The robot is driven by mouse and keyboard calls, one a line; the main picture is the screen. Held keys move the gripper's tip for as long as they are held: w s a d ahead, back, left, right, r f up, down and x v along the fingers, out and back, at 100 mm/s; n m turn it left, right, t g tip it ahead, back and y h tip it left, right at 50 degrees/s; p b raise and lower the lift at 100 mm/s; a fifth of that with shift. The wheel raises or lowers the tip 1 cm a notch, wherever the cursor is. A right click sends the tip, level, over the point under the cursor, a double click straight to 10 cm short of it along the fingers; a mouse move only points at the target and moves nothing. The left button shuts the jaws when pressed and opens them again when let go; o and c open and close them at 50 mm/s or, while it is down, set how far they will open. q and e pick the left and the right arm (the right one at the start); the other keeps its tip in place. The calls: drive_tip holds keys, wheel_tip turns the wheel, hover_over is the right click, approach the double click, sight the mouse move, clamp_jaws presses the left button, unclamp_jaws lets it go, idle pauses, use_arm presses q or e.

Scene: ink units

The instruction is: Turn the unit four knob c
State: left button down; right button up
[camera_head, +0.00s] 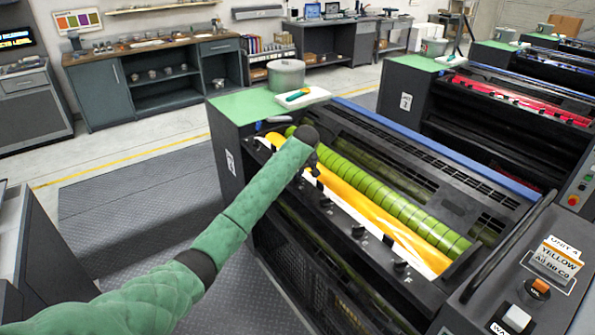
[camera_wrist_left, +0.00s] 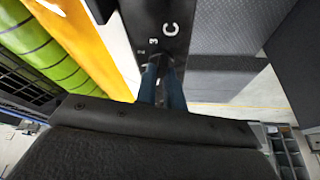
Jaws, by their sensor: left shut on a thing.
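Unit four is the near press, with yellow ink and a green roller (camera_head: 400,205); its label (camera_head: 555,258) reads UNIT 4 YELLOW. A row of small black knobs (camera_head: 358,230) runs along its black front rail. My left gripper (camera_head: 316,176) is at the far-left part of this rail, partly hidden behind my green-sleeved arm. In the left wrist view, its two blue fingers (camera_wrist_left: 160,68) are close together on a small dark knob (camera_wrist_left: 159,57) beside a white letter C and small dial numbers. The fingers mostly hide the knob, so its setting is unclear. My right gripper is not in view.
A green-topped cabinet (camera_head: 228,107) with a grey pot (camera_head: 287,73) and a green-handled tool on a white pad stands at the unit's far end. A control panel (camera_head: 530,290) is at right. Open grey floor (camera_head: 130,200) lies left of the press.

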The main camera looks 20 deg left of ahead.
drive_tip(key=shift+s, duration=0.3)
use_arm(q)
drive_tip(key=c, duration=1.5)
unclamp_jaws()
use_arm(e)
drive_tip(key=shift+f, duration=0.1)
